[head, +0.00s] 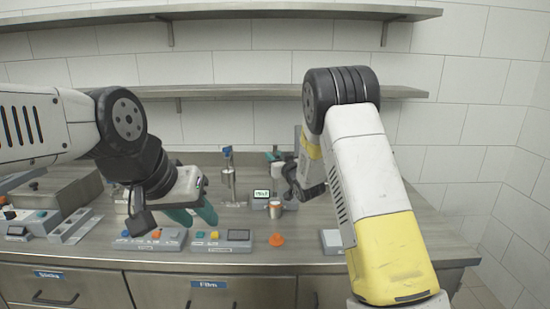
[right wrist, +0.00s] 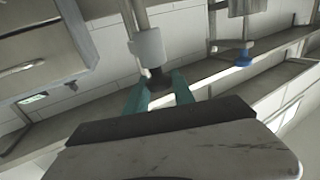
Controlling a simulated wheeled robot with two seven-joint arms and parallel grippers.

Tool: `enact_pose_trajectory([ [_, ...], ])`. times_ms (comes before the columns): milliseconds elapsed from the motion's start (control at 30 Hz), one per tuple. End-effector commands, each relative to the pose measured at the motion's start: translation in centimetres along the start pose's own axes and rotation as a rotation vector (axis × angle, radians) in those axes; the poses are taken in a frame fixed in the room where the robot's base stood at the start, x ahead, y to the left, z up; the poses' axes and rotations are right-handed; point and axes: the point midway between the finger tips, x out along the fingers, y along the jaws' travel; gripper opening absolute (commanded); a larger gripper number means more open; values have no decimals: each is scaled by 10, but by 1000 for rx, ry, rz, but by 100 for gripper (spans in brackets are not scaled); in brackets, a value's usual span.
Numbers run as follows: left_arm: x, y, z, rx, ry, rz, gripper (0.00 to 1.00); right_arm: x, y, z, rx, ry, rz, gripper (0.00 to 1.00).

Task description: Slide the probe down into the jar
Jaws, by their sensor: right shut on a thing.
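My right gripper (head: 279,158) is at the back middle of the counter, partly hidden by its arm. In the right wrist view its teal fingers (right wrist: 158,92) are shut on the dark part of a rod with a pale collar (right wrist: 148,46), which seems to be the probe; the collar also shows in the head view (head: 275,154). A small copper vessel (head: 275,209), perhaps the jar, stands below, by a unit with a lit display (head: 262,194); the probe seems above and apart from it. My left gripper (head: 195,214) is left of these, its teal fingers apart and empty.
A steel post with a blue top (head: 228,172) stands between the grippers. A grey box (head: 331,242) is by my right arm. Shelves (head: 280,91) hang on the wall.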

Motion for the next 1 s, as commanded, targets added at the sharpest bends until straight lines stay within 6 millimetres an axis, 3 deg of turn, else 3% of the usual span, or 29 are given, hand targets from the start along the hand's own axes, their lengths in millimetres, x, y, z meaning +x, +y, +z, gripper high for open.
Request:
enact_pose_trajectory([
  [333,0,0,0,0,0,0,36,0,0,6,1,-2,0,0],
  [600,0,0,0,0,0,0,36,0,1,58,1,-4,0,0],
  [700,0,0,0,0,0,0,36,0,0,69,0,-2,0,0],
  [1000,0,0,0,0,0,0,36,0,0,70,-1,0,0,0],
])
